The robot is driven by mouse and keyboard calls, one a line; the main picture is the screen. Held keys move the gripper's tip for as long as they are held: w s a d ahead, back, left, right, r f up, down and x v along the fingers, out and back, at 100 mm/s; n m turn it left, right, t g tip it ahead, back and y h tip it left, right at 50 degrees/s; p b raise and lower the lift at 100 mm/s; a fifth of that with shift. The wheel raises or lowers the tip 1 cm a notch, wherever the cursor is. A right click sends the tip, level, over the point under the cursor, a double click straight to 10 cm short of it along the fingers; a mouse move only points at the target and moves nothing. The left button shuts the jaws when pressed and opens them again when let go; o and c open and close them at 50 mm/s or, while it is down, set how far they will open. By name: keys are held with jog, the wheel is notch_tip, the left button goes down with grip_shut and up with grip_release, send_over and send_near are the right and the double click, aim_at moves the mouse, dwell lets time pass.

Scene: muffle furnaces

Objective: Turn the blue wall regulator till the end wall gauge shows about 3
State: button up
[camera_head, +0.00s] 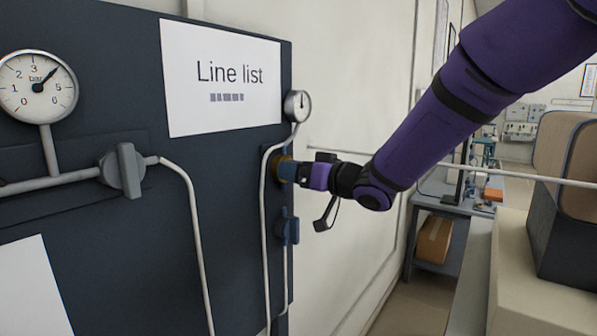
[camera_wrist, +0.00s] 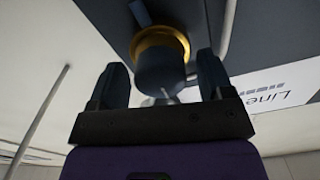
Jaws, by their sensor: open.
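The regulator is a dark blue-grey knob with a yellow collar (camera_wrist: 160,70) on the end of the dark panel. In the wrist view, my gripper (camera_wrist: 160,82) is open, with one finger on each side of the knob. I cannot tell whether the fingers touch it. In the head view, my gripper (camera_head: 292,171) reaches the panel's end from the right and hides most of the knob. The end wall gauge (camera_head: 298,105) is a small round dial above it, seen at a slant. Its needle looks roughly upright; its numbers are too small to read.
A blue valve handle (camera_head: 288,228) sits just below my gripper, with thin grey pipes alongside. A larger bar gauge (camera_head: 38,86) on the panel front points up and right, past 3. A grey valve handle (camera_head: 124,170) is near it. A "Line list" sheet (camera_head: 222,80) hangs between.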

jog(key=c, duration=0.9)
jog(key=shift+c, duration=0.2)
jog(key=o, duration=0.9)
jog(key=shift+o, duration=0.2)
jog(key=v, duration=1.1)
